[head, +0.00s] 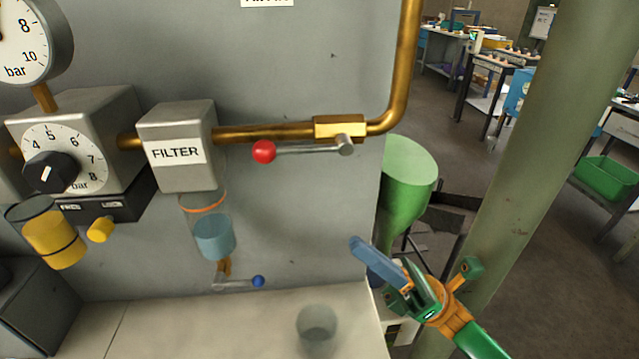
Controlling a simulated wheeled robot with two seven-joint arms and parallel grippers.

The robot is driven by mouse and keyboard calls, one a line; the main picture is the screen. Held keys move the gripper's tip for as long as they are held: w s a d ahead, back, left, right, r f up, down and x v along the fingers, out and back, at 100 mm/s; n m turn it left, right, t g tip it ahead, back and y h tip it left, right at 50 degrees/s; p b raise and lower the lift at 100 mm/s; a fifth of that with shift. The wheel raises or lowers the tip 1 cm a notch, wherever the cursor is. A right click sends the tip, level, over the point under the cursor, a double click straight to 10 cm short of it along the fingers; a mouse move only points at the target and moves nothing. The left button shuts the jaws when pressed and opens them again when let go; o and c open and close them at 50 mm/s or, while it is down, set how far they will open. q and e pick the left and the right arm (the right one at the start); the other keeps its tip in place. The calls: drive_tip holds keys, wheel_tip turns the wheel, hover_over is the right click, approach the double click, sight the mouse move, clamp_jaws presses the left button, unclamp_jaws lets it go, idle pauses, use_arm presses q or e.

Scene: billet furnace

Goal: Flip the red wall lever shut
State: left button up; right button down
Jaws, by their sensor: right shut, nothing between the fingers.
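The red wall lever (264,152) is a grey handle with a red ball at its left end. It lies nearly level, roughly along the brass pipe (270,131), and joins a brass valve body (340,127) at its right end. My right gripper (358,245) is at the lower right, with blue fingers pressed together and nothing in them. It points up and left, below and to the right of the lever, apart from it. My left gripper is out of view.
A grey filter box (175,152) with a clear bowl and a small blue-knobbed drain lever (258,281) is at left. A regulator (75,145) and gauge (30,40) are farther left. A clear cup (317,328) stands on the bench below. A green post (535,150) rises at right.

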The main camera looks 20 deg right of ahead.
sight(301, 150)
drive_tip(key=d+r+p+x, duration=0.2)
drive_tip(key=p+x, duration=0.6)
drive_tip(key=x, duration=0.4)
drive_tip(key=shift+w+r, duration=0.15)
drive_tip(key=shift+r, duration=0.05)
drive_tip(key=shift+a+f, duration=0.1)
